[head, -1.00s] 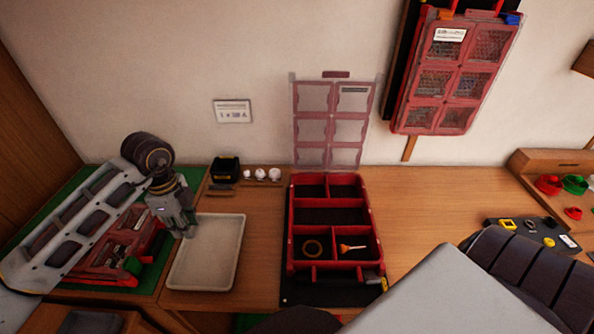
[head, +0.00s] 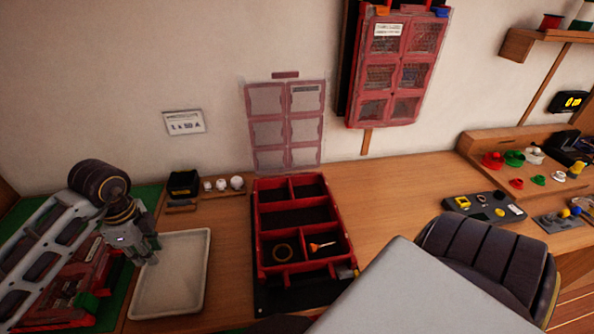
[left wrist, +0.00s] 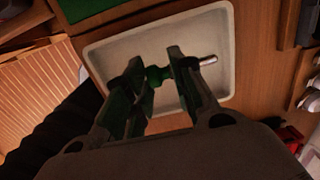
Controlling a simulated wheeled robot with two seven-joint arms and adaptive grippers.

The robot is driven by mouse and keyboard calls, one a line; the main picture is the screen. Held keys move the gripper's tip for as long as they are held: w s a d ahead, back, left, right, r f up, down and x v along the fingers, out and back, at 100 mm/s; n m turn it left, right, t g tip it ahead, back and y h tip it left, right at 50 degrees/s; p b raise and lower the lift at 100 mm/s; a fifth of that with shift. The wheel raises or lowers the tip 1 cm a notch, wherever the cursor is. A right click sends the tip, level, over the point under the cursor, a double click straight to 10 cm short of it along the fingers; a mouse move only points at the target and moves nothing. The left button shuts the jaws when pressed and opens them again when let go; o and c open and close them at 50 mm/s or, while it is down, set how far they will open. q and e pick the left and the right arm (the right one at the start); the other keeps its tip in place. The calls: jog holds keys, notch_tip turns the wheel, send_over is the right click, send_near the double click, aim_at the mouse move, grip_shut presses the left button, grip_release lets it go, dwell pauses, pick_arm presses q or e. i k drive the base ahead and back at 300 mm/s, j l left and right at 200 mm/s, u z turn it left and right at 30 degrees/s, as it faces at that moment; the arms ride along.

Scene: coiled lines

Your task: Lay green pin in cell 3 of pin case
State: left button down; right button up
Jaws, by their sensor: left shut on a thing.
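My left gripper (head: 148,258) is low at the upper left edge of the pale tray (head: 140,300). In the left wrist view my left gripper (left wrist: 176,58) is shut on the green pin (left wrist: 158,75), whose green part shows between the fingers. A silvery end (left wrist: 208,60) sticks out to the right, over the tray. An open red case with compartments (head: 322,209) stands right of the tray; its cell numbers cannot be read, and I cannot tell if it is the pin case. My right gripper is not in view.
The open case holds a ring (head: 282,253) and an orange-handled item (head: 322,246). Another red case (head: 85,275) lies on the green mat at left. A clear lid (head: 285,130) stands behind the open case. My grey right arm covers the front right.

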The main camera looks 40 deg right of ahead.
aim_at(298, 223)
jog(key=l+z, duration=0.1)
jog(key=z, duration=0.25)
jog(key=l+z, duration=0.15)
jog(key=z, duration=0.2)
jog(key=k+l+z, duration=0.1)
jog(key=z, duration=0.25)
